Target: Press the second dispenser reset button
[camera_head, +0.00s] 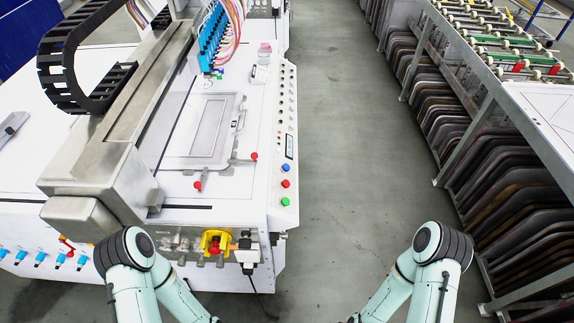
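A white machine with a control strip (284,118) along its right edge stands at the left. Labels are too small to read, so I cannot tell which is the second dispenser reset button. A row of blue dispenser-like blocks (212,38) with coloured hoses sits above the machine. My left and right arms show at the bottom, but both grippers are out of view.
A yellow-backed red switch (214,243) is on the machine's front, with blue fittings (40,259) to its left. A metal gantry beam (150,100) crosses the machine. The grey floor aisle (345,150) is clear. A rack of dark curved panels (490,160) stands right.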

